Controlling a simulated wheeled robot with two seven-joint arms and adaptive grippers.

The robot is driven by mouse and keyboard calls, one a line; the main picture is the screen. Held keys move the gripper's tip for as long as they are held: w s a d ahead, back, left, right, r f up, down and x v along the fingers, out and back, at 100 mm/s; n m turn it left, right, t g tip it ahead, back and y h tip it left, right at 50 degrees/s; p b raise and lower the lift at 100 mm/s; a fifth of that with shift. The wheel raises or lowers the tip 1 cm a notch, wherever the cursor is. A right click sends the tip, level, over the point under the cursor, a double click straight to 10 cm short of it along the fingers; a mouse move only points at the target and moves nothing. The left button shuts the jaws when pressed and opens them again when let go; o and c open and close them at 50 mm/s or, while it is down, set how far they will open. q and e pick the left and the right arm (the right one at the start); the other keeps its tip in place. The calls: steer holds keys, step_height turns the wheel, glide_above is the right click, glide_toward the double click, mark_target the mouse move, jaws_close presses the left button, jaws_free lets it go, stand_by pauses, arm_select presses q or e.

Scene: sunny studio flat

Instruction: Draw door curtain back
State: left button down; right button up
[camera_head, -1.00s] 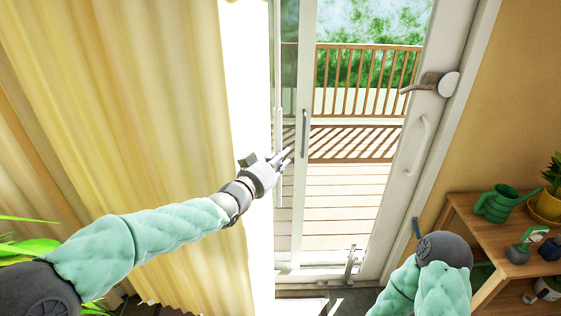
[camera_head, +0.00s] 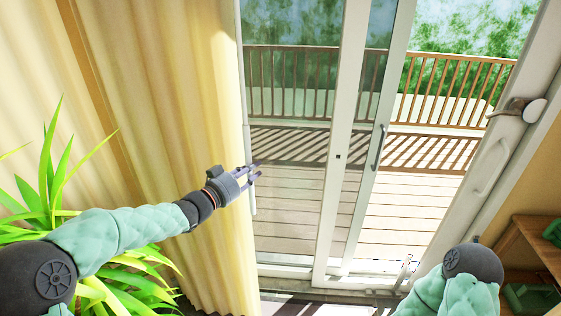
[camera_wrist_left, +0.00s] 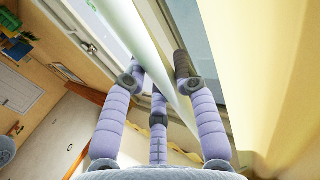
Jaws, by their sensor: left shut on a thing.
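The long pale yellow curtain (camera_head: 175,120) hangs in folds over the left side of the glass door (camera_head: 300,190). Its leading edge is just left of my left gripper (camera_head: 256,173). A slim white rod (camera_head: 246,140) hangs along that edge. In the left wrist view, the white rod (camera_wrist_left: 150,45) passes between the fingers of my left gripper (camera_wrist_left: 157,78), which is shut on it. The curtain (camera_wrist_left: 280,80) fills the right of that view. My right gripper is out of view; only part of my right arm shows at the lower right.
A leafy green plant (camera_head: 90,240) stands at the lower left, by my left arm. A door handle (camera_head: 515,108) is on the white frame at the right. A wooden shelf (camera_head: 520,250) stands at the right edge. A deck with a railing (camera_head: 300,85) lies outside.

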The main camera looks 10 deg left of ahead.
mark_target(209, 138)
arm_select(q)
steer(key=a+p, duration=0.3)
steer(key=a, duration=0.8)
steer(key=shift+s+p, duration=0.2)
steer(key=shift+p, duration=0.1)
steer(key=shift+d, duration=0.1)
steer(key=c, duration=1)
jaws_free()
steer(key=shift+o, duration=0.2)
step_height(209, 138, up, 10)
